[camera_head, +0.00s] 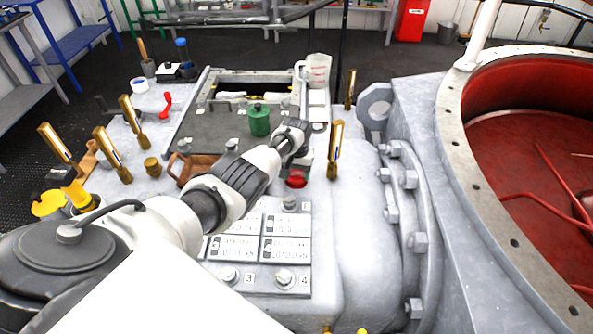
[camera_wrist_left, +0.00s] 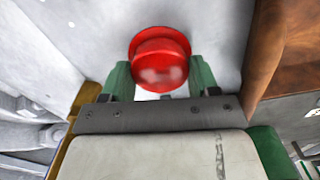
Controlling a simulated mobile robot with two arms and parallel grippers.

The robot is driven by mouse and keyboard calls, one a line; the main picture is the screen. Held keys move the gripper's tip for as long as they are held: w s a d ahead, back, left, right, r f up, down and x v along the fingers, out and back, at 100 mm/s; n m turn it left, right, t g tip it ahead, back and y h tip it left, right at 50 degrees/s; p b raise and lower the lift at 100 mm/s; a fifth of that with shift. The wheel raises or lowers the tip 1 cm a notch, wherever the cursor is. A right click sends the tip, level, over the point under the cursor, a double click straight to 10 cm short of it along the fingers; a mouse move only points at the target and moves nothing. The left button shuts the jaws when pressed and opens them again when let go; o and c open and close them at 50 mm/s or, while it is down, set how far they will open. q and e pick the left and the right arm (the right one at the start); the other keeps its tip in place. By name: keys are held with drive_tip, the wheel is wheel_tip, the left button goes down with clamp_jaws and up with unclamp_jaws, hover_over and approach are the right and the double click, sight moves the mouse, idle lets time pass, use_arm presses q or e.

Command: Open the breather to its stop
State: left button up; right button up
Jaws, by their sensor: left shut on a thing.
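A round red cap (camera_head: 296,179), which appears to be the breather, sits on the grey casing just above the labelled plates in the head view. In the left wrist view the red cap (camera_wrist_left: 160,62) shows large, with its domed top towards the camera. My left gripper (camera_wrist_left: 160,80) has one green fingertip on each side of the cap and is shut on it. In the head view my left arm reaches in from the lower left and its gripper (camera_head: 297,166) hides part of the area around the cap. My right gripper is not in view.
Several brass-coloured handles (camera_head: 112,155) stand on the casing. White labelled plates (camera_head: 286,248) lie below the cap. A large red-lined opening (camera_head: 540,130) is at the right.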

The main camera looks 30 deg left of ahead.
use_arm(q)
drive_tip(key=n, duration=0.5)
drive_tip(key=shift+s+d+f+n, duration=0.1)
drive_tip(key=shift+s+f+n, duration=0.1)
drive_tip(key=shift+s+n, duration=0.1)
drive_tip(key=n, duration=0.5)
drive_tip(key=shift+f+p, duration=0.1)
drive_tip(key=shift+p, duration=0.3)
drive_tip(key=shift+n, duration=0.4)
drive_tip(key=o, duration=0.6)
drive_tip(key=shift+o, duration=0.2)
drive_tip(key=shift+w, duration=0.2)
